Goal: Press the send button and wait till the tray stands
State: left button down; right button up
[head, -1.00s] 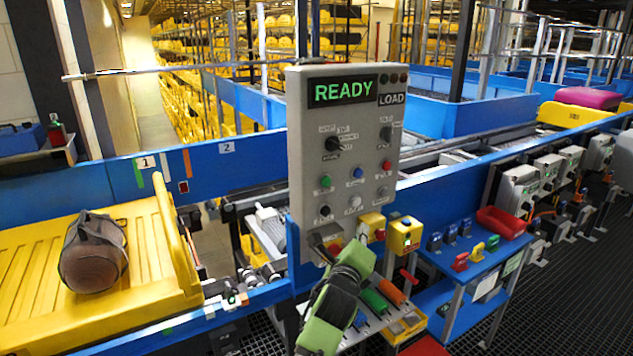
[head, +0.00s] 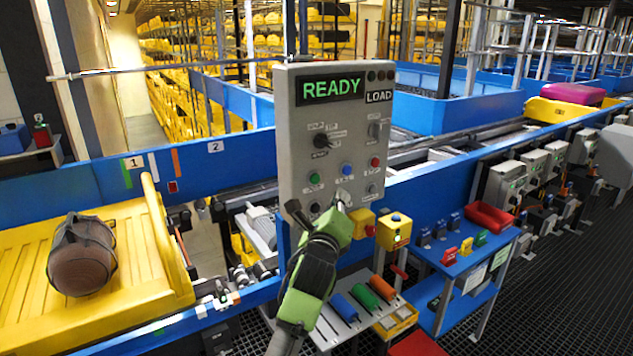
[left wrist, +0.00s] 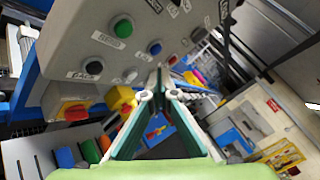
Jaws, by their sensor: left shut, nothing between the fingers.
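The grey control panel (head: 333,135) stands upright in the middle of the head view, its display (head: 331,88) reading READY beside a LOAD sign. It carries a green button (head: 314,178), a blue button (head: 346,170) and a red button (head: 375,162). The green (left wrist: 123,27) and blue (left wrist: 154,47) buttons also show in the left wrist view; their labels are too small to read surely. My left gripper (head: 343,203) is shut and empty, its tips (left wrist: 158,92) at the panel's lower row; contact cannot be told. The yellow tray (head: 168,262) is at left, holding a brown netted ball (head: 82,256).
A yellow box with a red knob (left wrist: 75,110) sits below the panel. A blue side table (head: 468,262) with a red bin (head: 490,218) stands to the right. A blue rail (head: 240,152) runs behind.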

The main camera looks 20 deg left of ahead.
aim_at(315, 179)
pick_arm(q)
jog(key=shift+w+a, duration=1.05)
jog(key=shift+a, duration=0.3)
jog(key=shift+w+a, duration=1.05)
jog(key=shift+a, duration=0.3)
jog(key=shift+w+a, duration=0.15)
jog(key=shift+w+a, duration=0.1)
jog(key=shift+a, duration=0.1)
jog(key=shift+w+a, duration=0.35)
jog(key=shift+a, duration=0.05)
jog(key=shift+s+d, duration=0.1)
jog(key=shift+d, duration=0.05)
dwell(0.4)
jog(key=shift+s+d+p, duration=0.45)
jog(key=shift+s+d, duration=0.1)
jog(key=shift+d, duration=0.05)
